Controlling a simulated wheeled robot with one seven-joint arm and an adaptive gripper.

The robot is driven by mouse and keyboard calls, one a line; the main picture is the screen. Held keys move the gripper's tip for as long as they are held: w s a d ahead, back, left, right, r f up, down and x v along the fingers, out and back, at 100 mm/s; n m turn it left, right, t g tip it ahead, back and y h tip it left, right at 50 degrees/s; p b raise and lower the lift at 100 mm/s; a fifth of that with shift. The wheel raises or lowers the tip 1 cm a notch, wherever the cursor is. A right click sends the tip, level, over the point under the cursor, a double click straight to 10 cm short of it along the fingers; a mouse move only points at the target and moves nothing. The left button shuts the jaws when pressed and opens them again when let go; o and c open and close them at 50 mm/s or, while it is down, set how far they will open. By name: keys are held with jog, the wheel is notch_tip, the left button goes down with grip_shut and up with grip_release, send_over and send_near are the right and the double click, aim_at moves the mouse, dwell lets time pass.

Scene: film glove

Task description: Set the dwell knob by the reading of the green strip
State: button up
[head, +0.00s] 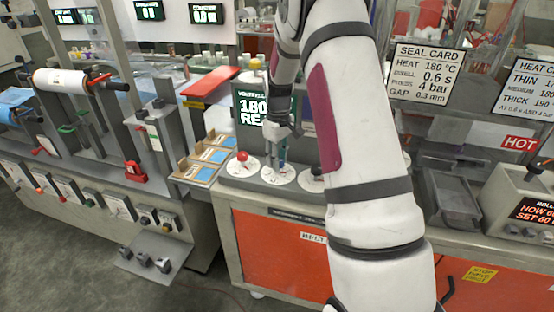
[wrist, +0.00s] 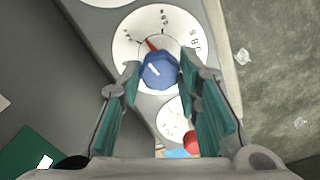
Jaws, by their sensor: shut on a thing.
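My gripper (head: 281,158) reaches down to the middle dial of the console. In the wrist view, my gripper (wrist: 159,72) has its green-padded fingers closed around a blue knob (wrist: 160,71). The knob sits on a white dial (wrist: 127,48), also seen in the head view (head: 271,178). A white line marks the knob's top, and a red pointer shows toward the upper left of the dial. The dial's lettering is too small to read surely. A dark-green display (head: 253,108) behind reads "180" and "RE", partly hidden by my arm. I cannot make out a separate green strip.
A red knob (head: 242,157) sits on the left dial, and a dark knob (head: 316,171) on the right one. The seal card (head: 428,75) reads heat 180 °C, 0.6 s, 4 bar, gap 0.3 mm. Sample cards (head: 205,157) lie left of the console.

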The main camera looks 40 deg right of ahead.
jog(key=m+b, duration=0.1)
jog(key=m, duration=0.4)
jog(key=shift+m+b, duration=0.3)
jog(key=m+b, duration=0.1)
jog(key=m, duration=0.3)
jog(key=shift+f+m, duration=0.1)
jog(key=shift+m, duration=0.2)
jog(key=m, duration=0.5)
jog(key=shift+b, duration=0.4)
jog(key=shift+m, duration=2.7)
jog(key=o, duration=1.1)
jog(key=shift+o, duration=0.2)
